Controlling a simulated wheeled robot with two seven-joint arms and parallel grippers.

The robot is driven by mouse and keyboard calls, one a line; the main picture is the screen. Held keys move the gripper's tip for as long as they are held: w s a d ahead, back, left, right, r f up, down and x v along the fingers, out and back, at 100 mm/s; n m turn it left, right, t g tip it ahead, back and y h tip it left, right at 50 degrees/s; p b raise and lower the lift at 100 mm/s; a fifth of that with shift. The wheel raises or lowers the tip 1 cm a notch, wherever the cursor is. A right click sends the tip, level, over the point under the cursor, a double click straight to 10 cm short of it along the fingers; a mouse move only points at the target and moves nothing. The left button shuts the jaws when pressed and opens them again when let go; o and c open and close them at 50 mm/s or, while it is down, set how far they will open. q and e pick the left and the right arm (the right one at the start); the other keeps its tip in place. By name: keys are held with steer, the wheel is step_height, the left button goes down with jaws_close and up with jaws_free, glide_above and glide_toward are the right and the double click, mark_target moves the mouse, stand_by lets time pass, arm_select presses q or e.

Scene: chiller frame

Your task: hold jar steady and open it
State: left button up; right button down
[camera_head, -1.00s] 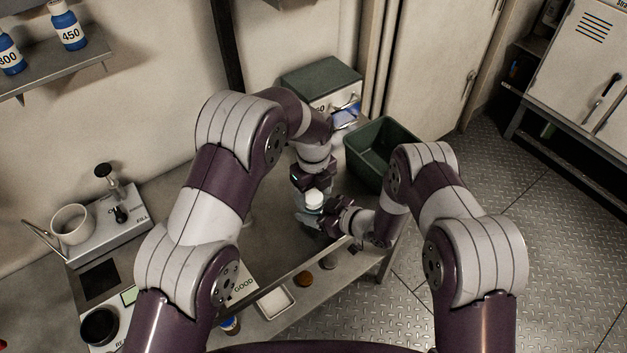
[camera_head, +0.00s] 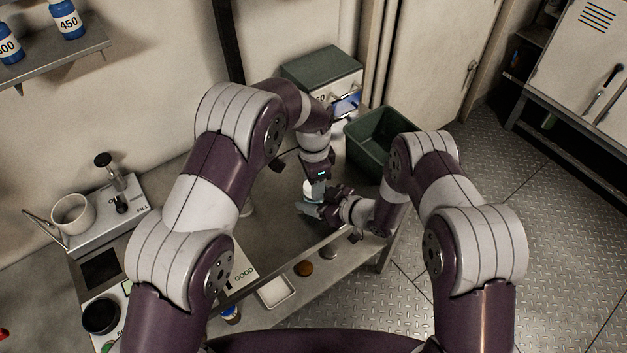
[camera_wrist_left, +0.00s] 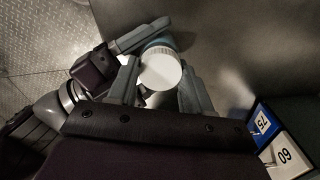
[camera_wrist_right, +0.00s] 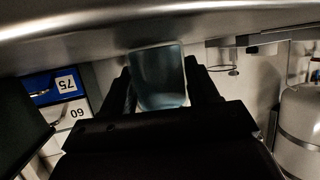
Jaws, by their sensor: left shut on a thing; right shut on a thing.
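The jar has a pale blue-grey body (camera_wrist_right: 158,78) and a round white lid (camera_wrist_left: 160,70). It stands upright on the bench near its right end, and the arms largely hide it in the head view. My left gripper (camera_head: 315,184) comes from above, and its fingers are shut on the white lid, one on each side in the left wrist view (camera_wrist_left: 158,80). My right gripper (camera_head: 318,205) reaches in low from the right and is shut on the jar body, which fills the space between its fingers in the right wrist view (camera_wrist_right: 160,85).
A green bin (camera_head: 372,150) stands close behind and right of the jar. A drawer cabinet (camera_head: 320,75) is at the back. A white tray (camera_head: 276,291) and small round discs (camera_head: 303,269) lie near the front edge. A filling stand with a cup (camera_head: 72,217) is at left.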

arm_select(q)
steer(key=n, duration=0.4)
steer(key=shift+n, duration=0.3)
steer(key=n, duration=0.4)
arm_select(e)
steer(key=shift+f, duration=0.1)
arm_select(q)
steer(key=n, duration=1.2)
steer(key=shift+r, duration=0.1)
steer(key=n, duration=0.4)
steer(key=shift+n, duration=0.3)
steer(key=n, duration=0.6)
steer(key=shift+n, duration=0.4)
steer(key=n, duration=0.4)
steer(key=shift+s, duration=0.1)
